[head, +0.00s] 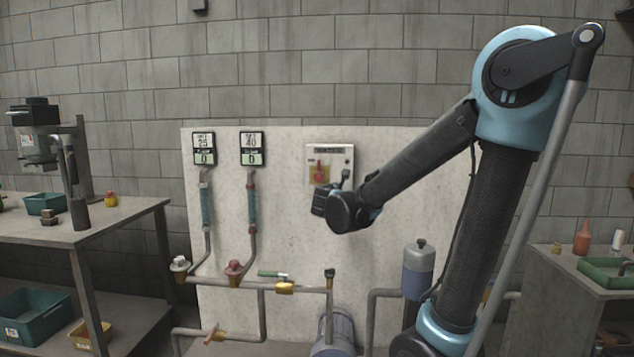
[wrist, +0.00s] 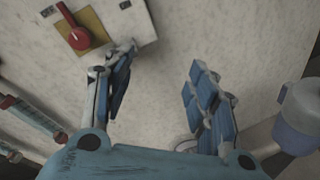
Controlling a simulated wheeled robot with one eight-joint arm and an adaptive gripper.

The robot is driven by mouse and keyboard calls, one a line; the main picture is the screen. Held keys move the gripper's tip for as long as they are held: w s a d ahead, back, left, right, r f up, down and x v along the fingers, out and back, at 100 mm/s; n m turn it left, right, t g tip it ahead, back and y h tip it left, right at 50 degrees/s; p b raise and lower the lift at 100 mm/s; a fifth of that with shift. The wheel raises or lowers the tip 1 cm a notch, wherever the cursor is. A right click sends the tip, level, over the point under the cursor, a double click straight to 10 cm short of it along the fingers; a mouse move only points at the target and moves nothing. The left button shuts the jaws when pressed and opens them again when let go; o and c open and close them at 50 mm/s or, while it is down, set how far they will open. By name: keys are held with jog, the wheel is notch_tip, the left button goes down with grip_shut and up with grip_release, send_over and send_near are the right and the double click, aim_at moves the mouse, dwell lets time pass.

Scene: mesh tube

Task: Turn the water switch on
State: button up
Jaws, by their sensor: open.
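A red rotary switch (head: 319,173) sits on a yellow plate on a light control box (head: 342,154) fixed to the pale wall board. In the wrist view the red knob (wrist: 79,38) is at the upper left, with its handle pointing up and left on the yellow plate (wrist: 97,26). My gripper (head: 333,188) is in front of the box's lower part, just below and right of the knob in the head view. In the wrist view my gripper (wrist: 162,62) is open and empty. Its left finger overlaps the box's lower edge; the knob lies outside the fingers.
Two gauges (head: 204,149) with pipes are left of the box. A green-handled valve (head: 272,274) and a red-handled valve (head: 211,334) are lower on the pipework. A grey-blue canister (head: 418,268) stands right. Workbenches flank the board.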

aim_at(318, 178)
jog(key=w+a+r+n+t+y, duration=0.1)
jog(key=a+r+n+t+y, duration=0.2)
jog(key=a+n, duration=0.55)
jog(key=w, duration=0.5)
jog(key=w+a+m, duration=0.1)
jog(key=w, duration=0.5)
jog(key=w+m, duration=0.1)
jog(key=w, duration=0.5)
jog(key=shift+w+a+f, duration=0.15)
jog(key=shift+a, duration=0.05)
